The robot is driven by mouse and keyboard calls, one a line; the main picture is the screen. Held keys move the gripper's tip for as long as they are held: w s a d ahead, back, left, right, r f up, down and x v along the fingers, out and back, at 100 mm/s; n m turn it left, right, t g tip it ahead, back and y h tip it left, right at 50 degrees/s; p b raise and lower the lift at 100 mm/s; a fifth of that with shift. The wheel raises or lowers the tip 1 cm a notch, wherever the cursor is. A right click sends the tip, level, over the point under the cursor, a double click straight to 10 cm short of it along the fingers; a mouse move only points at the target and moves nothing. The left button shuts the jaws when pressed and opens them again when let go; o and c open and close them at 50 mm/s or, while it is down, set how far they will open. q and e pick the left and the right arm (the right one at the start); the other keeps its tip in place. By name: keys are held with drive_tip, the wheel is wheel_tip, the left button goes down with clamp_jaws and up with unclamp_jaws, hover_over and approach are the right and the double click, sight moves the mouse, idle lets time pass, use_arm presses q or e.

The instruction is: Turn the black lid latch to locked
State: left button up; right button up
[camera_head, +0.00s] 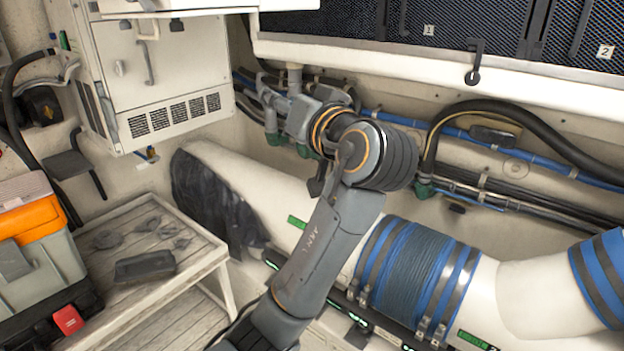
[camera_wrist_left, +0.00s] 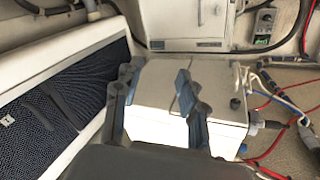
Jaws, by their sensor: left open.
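A black latch (camera_head: 474,62) sits on the white ledge below the dark mesh panels at the upper right in the head view. Its bar points down and ends in a round black knob. I cannot make it out in the wrist view. My left gripper (camera_wrist_left: 158,74) is open, its two fingers showing in the wrist view with the white box (camera_wrist_left: 153,110) behind them and nothing held. My right gripper is not in view.
A white cabinet (camera_head: 180,70) with a grey handle stands at the upper left. Blue and black hoses (camera_head: 540,150) run along the wall. A thick white duct (camera_head: 490,290) crosses below. A wooden bench (camera_head: 190,262) and a toolbox (camera_head: 40,245) are at the left.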

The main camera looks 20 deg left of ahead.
use_arm(q)
drive_tip(key=w+d+f+m+h+b, duration=0.1)
drive_tip(key=w+f, duration=0.3)
drive_tip(key=f, duration=0.5)
drive_tip(key=w+d+f+m+h+b, duration=0.1)
drive_tip(key=w+f+m, duration=0.3)
drive_tip(key=f, duration=0.5)
drive_tip(key=shift+w+h, duration=0.6)
drive_tip(key=shift+f, duration=0.1)
